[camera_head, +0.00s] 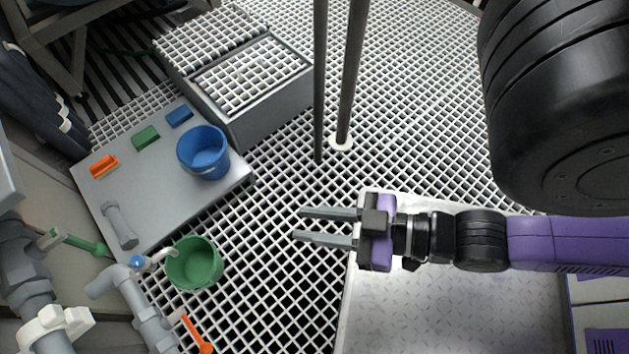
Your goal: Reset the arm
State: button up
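My gripper (298,224) is in the middle of the view, at the end of my black and purple arm, which reaches in from the right. Its two grey fingers point left and are apart, with nothing between them. It hangs over the white grating floor (400,100), near the left edge of a metal plate. It touches no object that I can see.
Left of the gripper, a blue bucket (204,154) stands on a grey board (160,215) and a green bucket (193,263) stands beside it. Grey pipes (145,310) run at lower left. Two dark poles (320,80) rise behind the gripper. A grated step (250,85) is at upper left.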

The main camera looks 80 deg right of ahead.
jog(key=shift+r+n, duration=0.3)
